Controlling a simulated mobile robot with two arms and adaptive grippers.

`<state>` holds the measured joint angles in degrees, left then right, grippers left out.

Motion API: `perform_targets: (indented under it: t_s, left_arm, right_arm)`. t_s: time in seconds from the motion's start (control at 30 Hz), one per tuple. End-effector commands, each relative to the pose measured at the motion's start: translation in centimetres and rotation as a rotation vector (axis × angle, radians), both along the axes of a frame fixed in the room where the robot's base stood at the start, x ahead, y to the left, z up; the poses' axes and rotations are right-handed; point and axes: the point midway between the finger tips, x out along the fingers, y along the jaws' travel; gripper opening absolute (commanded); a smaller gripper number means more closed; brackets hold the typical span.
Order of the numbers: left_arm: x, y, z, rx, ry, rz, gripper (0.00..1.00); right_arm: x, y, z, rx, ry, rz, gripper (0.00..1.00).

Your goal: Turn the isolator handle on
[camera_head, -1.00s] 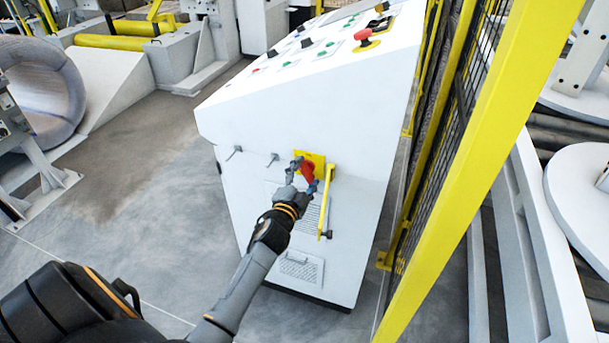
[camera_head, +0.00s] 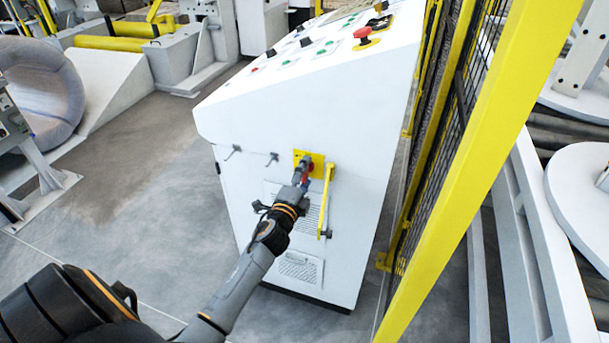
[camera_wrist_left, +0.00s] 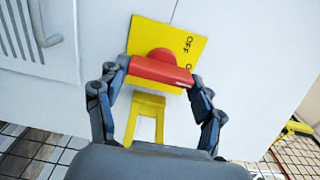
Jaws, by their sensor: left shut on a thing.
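The red isolator handle (camera_wrist_left: 160,70) sits on a yellow plate (camera_wrist_left: 150,36) marked OFF, on the side of a white control cabinet (camera_head: 355,200). In the left wrist view the handle's bar lies nearly crosswise, tilting down to the right. My left gripper (camera_wrist_left: 160,73) is shut on the handle, one fingertip at each end of the bar. In the head view my left gripper (camera_head: 305,168) reaches the yellow plate (camera_head: 318,160) and hides most of the handle (camera_head: 309,181). My right gripper is not in view.
A yellow bracket (camera_head: 327,203) stands out just right of the handle; it also shows below the handle in the wrist view (camera_wrist_left: 148,104). Two small cabinet latches (camera_head: 272,158) are to the left. A yellow fence post (camera_head: 470,180) stands close on the right.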

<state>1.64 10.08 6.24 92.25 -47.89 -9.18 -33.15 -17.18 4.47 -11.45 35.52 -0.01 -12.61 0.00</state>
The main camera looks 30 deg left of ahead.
Motion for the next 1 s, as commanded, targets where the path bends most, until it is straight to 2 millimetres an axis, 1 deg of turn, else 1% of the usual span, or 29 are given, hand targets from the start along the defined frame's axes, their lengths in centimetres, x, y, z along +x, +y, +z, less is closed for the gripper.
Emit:
perform_targets:
  t_s: [0.37,0.4,0.47,0.5,0.73,0.83,0.93,1.0]
  left_arm:
    - [0.0,0.0,-0.1,0.009,0.004,0.0,0.36]
    - [0.0,0.0,-0.1,0.009,0.004,0.0,0.74]
    - [0.0,0.0,-0.1,0.008,0.004,0.0,0.86]
    - [0.0,0.0,-0.1,0.007,0.004,0.0,0.91]
    - [0.0,0.0,0.0,0.006,0.002,0.0,0.91]
    - [-0.1,0.0,0.0,0.006,0.002,0.0,0.91]
    - [-0.6,-0.2,-0.1,0.005,0.002,-0.001,0.91]
    - [-1.5,-0.4,-0.2,0.004,0.003,-0.001,0.91]
  right_arm:
    - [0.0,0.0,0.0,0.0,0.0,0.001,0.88]
    - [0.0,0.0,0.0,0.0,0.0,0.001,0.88]
    - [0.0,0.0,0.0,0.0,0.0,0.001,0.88]
    - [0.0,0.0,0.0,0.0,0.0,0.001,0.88]
    - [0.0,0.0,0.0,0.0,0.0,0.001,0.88]
    - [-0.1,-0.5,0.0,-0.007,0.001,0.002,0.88]
    - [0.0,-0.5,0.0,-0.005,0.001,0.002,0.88]
    - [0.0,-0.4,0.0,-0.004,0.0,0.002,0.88]
